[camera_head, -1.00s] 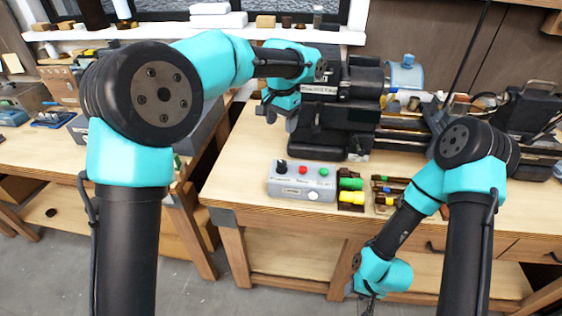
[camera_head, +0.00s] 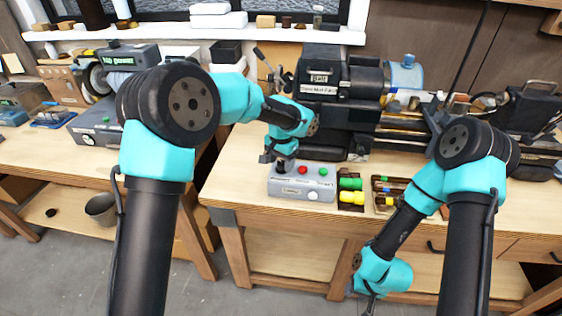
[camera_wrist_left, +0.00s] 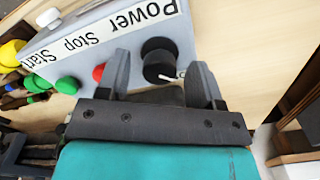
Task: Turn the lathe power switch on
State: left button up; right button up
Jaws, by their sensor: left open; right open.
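The grey control box (camera_head: 312,191) sits at the front of the lathe bench. Its labels read Power, Stop and Start in the left wrist view. The black round power knob (camera_wrist_left: 159,60) has a small white pointer and stands beside the red button (camera_wrist_left: 99,72) and the green button (camera_wrist_left: 68,85). My left gripper (camera_wrist_left: 164,75) is open, its two fingers apart on either side of the knob; I cannot tell whether they touch it. In the head view the left gripper (camera_head: 279,165) hides the knob. My right gripper (camera_head: 367,297) is low in front of the bench, away from the box.
The lathe (camera_head: 335,100) stands behind the box. Green and yellow items in a dark holder (camera_head: 351,191) and a tray of small tools (camera_head: 384,196) lie right of the box. A grinder (camera_head: 120,75) stands on the left bench. Bare bench top lies left of the box.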

pick_arm(q)
jog(key=shift+f, duration=0.1)
jog(key=c, duration=0.9)
jog(key=shift+m, duration=0.4)
jog(key=m, duration=0.8)
jog(key=shift+w+m, duration=0.1)
jog(key=shift+m, duration=0.2)
jog(key=m, duration=0.4)
jog(key=shift+w+m, duration=0.1)
jog(key=shift+m, duration=2.2)
